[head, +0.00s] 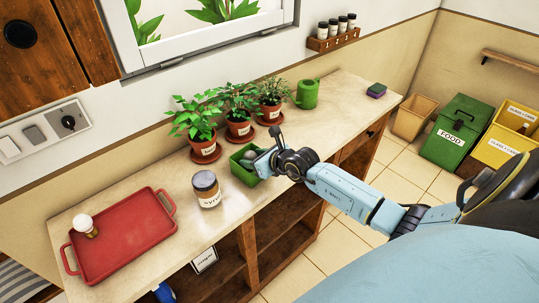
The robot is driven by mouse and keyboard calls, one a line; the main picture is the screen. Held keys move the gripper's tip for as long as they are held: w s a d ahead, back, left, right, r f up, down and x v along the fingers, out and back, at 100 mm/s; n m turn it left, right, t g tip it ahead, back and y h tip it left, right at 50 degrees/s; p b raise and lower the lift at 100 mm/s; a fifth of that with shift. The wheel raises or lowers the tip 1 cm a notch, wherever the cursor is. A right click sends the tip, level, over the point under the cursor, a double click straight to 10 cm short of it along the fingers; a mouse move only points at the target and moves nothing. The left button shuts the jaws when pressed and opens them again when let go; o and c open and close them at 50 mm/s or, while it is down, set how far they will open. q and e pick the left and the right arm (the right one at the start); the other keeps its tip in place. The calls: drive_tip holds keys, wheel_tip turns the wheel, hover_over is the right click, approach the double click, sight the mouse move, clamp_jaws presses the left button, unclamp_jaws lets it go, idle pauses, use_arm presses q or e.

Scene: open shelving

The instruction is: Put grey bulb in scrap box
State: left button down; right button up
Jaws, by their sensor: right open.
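A small green box (236,165) stands on the counter in front of the potted plants. A rounded grey thing (249,155) shows in it, partly hidden by my gripper; it looks like the grey bulb, but I cannot be sure. My right gripper (266,149) is open at the right side of the green box, with its fingers over the rim and one finger sticking up. A pale bulb-like thing (83,222) with a brownish base is on the red tray (130,246) at the left. My left gripper is not in view.
A labelled jar (207,190) stands between tray and box. Several potted plants (238,122) and a green watering can (307,93) stand behind. A sponge (376,90) lies at the far end. Food (457,133) and yellow glass/cans bins stand on the floor.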

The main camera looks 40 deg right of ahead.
drive_tip(key=p+v, duration=0.1)
drive_tip(key=v, duration=0.9)
